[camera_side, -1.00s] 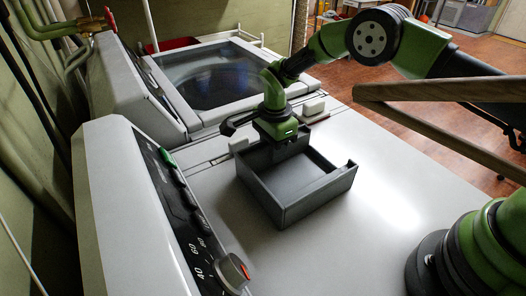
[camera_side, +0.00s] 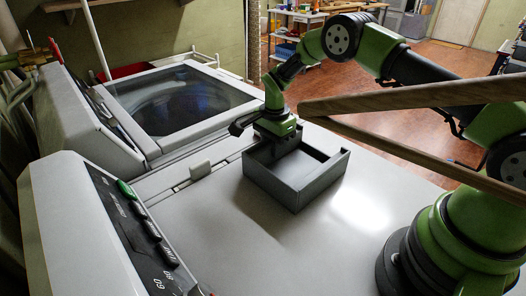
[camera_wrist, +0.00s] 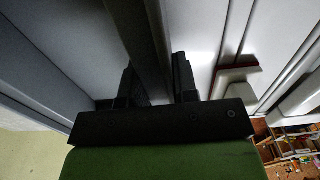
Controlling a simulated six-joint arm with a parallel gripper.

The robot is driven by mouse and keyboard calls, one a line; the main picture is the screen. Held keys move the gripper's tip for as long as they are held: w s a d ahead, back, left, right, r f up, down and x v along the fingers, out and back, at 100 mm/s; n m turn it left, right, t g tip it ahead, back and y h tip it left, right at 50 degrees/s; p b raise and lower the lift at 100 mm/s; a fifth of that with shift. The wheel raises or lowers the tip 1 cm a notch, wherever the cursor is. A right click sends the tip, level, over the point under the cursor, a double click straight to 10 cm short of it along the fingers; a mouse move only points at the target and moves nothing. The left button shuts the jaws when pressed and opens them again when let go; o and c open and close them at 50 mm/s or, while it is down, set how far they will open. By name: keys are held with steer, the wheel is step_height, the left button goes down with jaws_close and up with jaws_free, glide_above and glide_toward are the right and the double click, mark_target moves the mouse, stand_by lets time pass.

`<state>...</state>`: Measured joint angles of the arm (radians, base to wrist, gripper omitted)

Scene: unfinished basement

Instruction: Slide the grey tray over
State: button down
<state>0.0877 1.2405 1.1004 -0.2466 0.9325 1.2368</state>
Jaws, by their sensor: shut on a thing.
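The grey tray (camera_side: 272,187) is an open, shallow box lying on the white top of a machine in the side view. My gripper (camera_side: 282,147) points down at the tray's far-left wall and is shut on it. In the wrist view the tray's wall (camera_wrist: 149,22) runs down between the two dark fingers of my gripper (camera_wrist: 157,78). The tips around the wall are partly hidden in the side view. The tray looks flat on the surface and empty.
A glass-lidded washer (camera_side: 170,97) stands behind. A control panel (camera_side: 133,222) rises at left. Wooden bars (camera_side: 415,97) cross the right. The white top (camera_side: 235,245) is clear in front.

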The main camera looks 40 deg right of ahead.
steer(key=shift+d, duration=2.05)
steer(key=c, duration=0.8)
jaws_free()
steer(key=shift+r, duration=0.1)
step_height(320, 180, up, 10)
steer(key=shift+f, duration=0.1)
